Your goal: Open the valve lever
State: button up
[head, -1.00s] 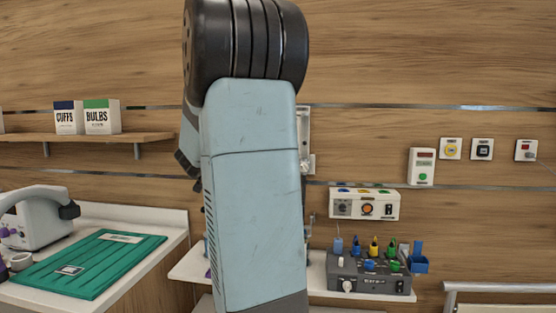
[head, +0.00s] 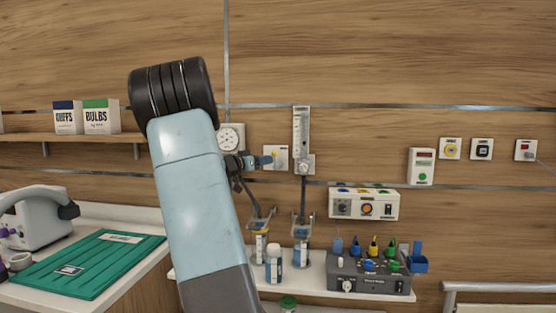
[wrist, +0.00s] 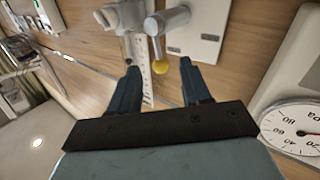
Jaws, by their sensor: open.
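There is a gap on both sides; I cannot tell the depth. In the head view my gripper (head: 268,161) is in front of the plate and hides part of the lever.
A round pressure gauge (head: 230,137) is left of the plate and close beside my gripper in the wrist view (wrist: 300,130). A flowmeter tube (head: 302,130) is just right of the plate. Bottles (head: 273,266) and a grey control box (head: 368,278) stand on the shelf below.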

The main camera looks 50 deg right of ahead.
aim_at(278, 163)
jog(key=d, duration=0.8)
jog(key=shift+s+d, duration=0.2)
jog(key=shift+d, duration=0.2)
jog(key=shift+c, duration=0.4)
grip_shut()
